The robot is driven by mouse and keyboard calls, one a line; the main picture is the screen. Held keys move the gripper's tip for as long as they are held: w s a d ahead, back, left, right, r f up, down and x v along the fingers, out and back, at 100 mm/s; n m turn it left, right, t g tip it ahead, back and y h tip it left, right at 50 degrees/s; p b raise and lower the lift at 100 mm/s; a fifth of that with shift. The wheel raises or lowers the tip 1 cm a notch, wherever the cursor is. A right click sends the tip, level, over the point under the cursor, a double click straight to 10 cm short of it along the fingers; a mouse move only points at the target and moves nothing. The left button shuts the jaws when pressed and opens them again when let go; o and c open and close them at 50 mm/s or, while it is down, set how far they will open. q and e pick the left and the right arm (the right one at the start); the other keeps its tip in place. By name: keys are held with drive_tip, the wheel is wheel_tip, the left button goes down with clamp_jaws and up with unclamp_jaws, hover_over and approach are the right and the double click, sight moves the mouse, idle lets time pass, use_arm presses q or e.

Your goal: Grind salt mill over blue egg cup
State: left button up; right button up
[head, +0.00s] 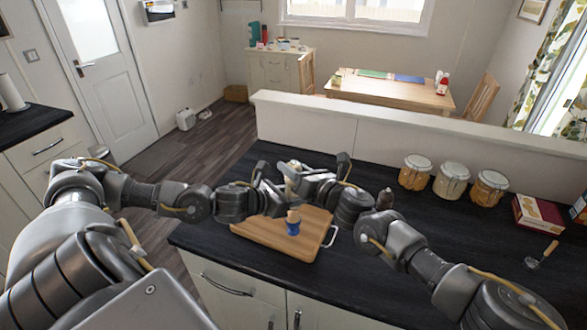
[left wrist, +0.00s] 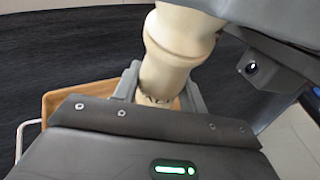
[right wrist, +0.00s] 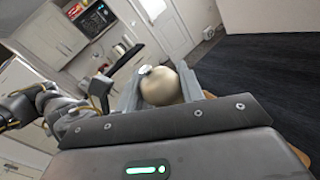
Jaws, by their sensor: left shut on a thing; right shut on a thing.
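The pale cream salt mill (head: 292,172) is held in the air between both grippers, above the wooden board. My left gripper (left wrist: 157,92) is shut on the mill's body (left wrist: 176,48). My right gripper (right wrist: 163,92) is shut around its rounded head (right wrist: 160,88), which has a small silvery knob on top. In the head view the grippers hide much of the mill. The blue egg cup (head: 293,229) stands upright on the board just below the mill in the picture, with a brown egg (head: 293,214) in it. Neither wrist view shows the cup.
The wooden board (head: 270,242) with metal handles lies on the dark worktop (head: 420,265). A dark mill (head: 385,199) stands right of it, close to my right arm. Several jars (head: 452,181), a red box (head: 538,215) and a wooden-handled tool (head: 541,255) are further right.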

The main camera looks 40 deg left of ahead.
drive_tip(key=shift+m+t+h, duration=0.7)
drive_tip(key=shift+m+t, duration=0.9)
drive_tip(key=shift+t, duration=0.8)
drive_tip(key=o, duration=1)
drive_tip(key=shift+d, duration=0.15)
drive_tip(key=v, duration=1.1)
drive_tip(key=shift+s+d, duration=0.25)
drive_tip(key=shift+d, duration=0.1)
